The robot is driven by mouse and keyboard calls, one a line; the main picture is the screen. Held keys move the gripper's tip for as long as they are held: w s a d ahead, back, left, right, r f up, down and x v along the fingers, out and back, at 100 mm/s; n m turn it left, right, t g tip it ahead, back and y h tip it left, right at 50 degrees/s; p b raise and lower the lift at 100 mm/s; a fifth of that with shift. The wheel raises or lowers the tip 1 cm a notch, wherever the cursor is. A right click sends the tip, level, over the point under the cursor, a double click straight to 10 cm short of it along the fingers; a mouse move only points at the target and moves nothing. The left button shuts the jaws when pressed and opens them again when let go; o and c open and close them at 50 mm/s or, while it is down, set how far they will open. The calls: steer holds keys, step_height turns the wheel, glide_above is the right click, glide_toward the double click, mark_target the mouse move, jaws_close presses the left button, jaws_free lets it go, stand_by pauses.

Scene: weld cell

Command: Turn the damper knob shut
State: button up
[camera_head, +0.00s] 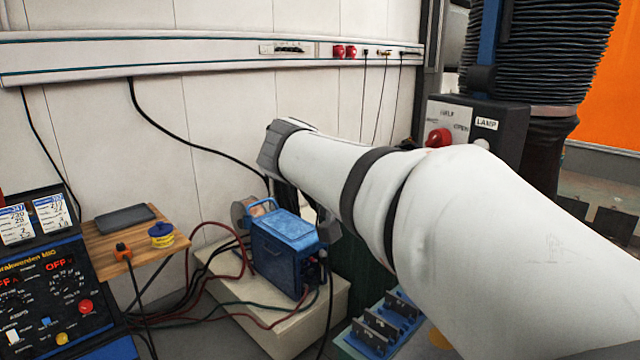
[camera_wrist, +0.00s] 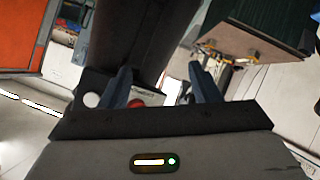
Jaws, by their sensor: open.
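The damper knob (camera_head: 438,138) is a red knob on a pale control plate (camera_head: 462,125) with lettering reading HALF and OPEN around it. Its pointing direction is too small to tell, and my arm covers the plate's lower part. In the wrist view the red knob (camera_wrist: 137,103) shows low in the picture, just right of the left finger and partly cut off by the gripper body. My gripper (camera_wrist: 159,67) is open, with nothing between its fingers and apart from the knob. In the head view my gripper is hidden behind my arm.
A wide black ribbed hose (camera_head: 540,50) rises beside the knob box. A white button (camera_head: 487,124) and a LAMP label sit right of the knob. Below my arm are a blue machine (camera_head: 287,255) with cables and a blue rack (camera_head: 378,330). A welder panel (camera_head: 45,295) stands left.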

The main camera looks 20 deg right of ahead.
mark_target(431, 142)
step_height(431, 142, up, 7)
steer(key=w+d+m+g+h+b, duration=0.2)
steer(key=w+d+m+h+b, duration=0.1)
steer(key=m+h+b, duration=0.4)
steer(key=shift+m+y, duration=0.3)
steer(key=shift+y, duration=0.2)
steer(key=d+p, duration=0.2)
steer(key=d, duration=0.5)
steer(key=shift+f, duration=0.15)
steer(key=shift+c, duration=0.5)
steer(key=shift+a, duration=0.1)
steer(key=c, duration=0.9)
